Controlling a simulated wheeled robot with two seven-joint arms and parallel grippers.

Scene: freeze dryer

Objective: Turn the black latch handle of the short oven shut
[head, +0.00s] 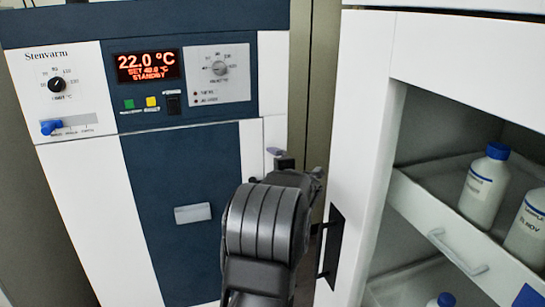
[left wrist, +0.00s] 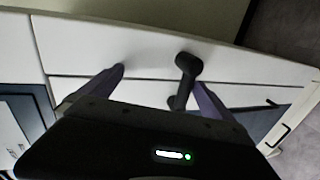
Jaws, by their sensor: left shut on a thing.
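The oven (head: 83,195), white with a dark blue door panel and a red display, stands at the left of the head view. My left gripper (head: 296,165) reaches up along the right edge of its door; the dark wrist hides much of that edge. In the left wrist view, the black latch handle (left wrist: 187,64) sticks out from the white front between the two fingers of my left gripper (left wrist: 158,82), close to the right finger. My left gripper is shut on the handle, though its fingers look well apart. My right gripper is not in view.
A white cabinet (head: 362,130) stands close on the right of my left arm, with a black handle (head: 332,240) on its edge. Its open shelves hold white bottles (head: 485,187) with blue caps. A narrow gap separates cabinet and oven.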

